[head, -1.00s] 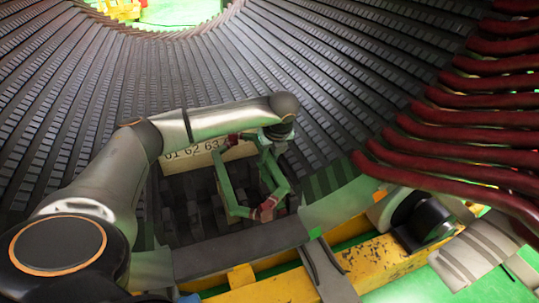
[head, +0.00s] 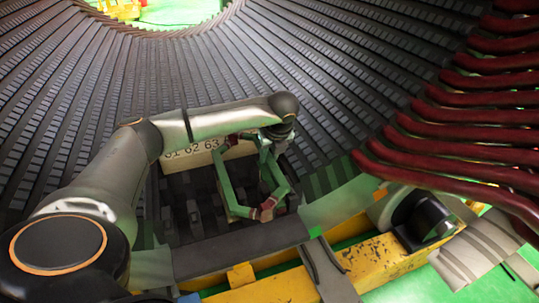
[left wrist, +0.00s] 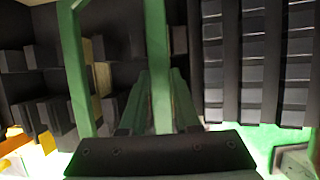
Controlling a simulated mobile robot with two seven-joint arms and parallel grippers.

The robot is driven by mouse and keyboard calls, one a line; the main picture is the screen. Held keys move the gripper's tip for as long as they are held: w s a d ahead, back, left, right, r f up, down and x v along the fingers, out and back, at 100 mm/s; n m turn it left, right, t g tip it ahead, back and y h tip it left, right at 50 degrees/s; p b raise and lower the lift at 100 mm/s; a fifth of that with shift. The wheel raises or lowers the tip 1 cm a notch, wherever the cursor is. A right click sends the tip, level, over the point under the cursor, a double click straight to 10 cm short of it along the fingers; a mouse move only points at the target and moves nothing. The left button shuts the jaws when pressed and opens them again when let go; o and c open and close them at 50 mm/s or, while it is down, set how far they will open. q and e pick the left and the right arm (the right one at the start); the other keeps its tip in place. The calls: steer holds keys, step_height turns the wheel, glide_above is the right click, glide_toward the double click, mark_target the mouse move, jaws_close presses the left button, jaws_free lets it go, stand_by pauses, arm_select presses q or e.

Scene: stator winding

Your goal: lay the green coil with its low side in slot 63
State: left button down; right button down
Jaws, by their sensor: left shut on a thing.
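The green coil (head: 229,192) is an open, angled loop with a red band at its near lower corner. My left gripper (head: 273,146) is shut on it near its upper right part. In the left wrist view the coil's green bars (left wrist: 158,62) cross in front of the gripper's fingers (left wrist: 157,105). The loop hangs at the front of the stator, below a pale label plate (head: 192,154) marked 61, 62 and 63. The slots (head: 190,210) beneath are dark. I cannot tell whether the coil's low side touches slot 63. My right gripper is out of view.
Dark stator teeth (head: 330,75) curve around the work area. Several dark red coils (head: 450,155) stick out at the right. A yellow beam (head: 375,262) and a black cylinder (head: 427,218) lie in front, over a green floor.

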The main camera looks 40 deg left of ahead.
arm_select(q)
steer(key=shift+f, duration=0.25)
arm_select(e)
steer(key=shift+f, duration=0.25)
